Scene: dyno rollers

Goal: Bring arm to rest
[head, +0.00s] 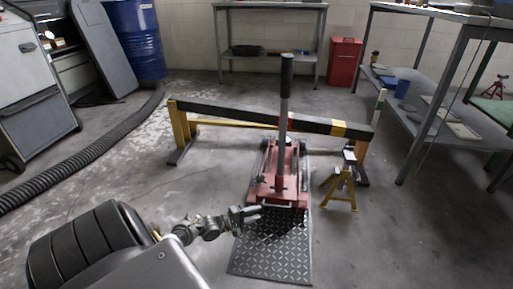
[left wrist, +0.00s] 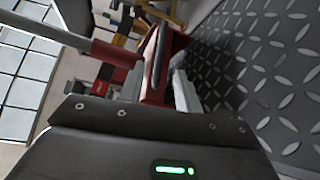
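My left arm comes in from the lower left of the head view. Its gripper (head: 257,213) is just in front of the red floor jack (head: 278,190), above the diamond-plate mat (head: 270,250). In the left wrist view, the two fingers of the left gripper (left wrist: 157,85) stand apart with a gap between them. The red jack body (left wrist: 160,62) shows behind that gap, and I cannot tell whether a finger touches it. The jack's black-topped handle (head: 286,90) stands upright. My right gripper is not in view.
A low yellow-and-black barrier (head: 265,117) lies behind the jack. A yellow jack stand (head: 341,188) is to its right. A ribbed hose (head: 85,155) runs along the left floor. Workbenches (head: 430,125) fill the right. Open floor lies at the front right.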

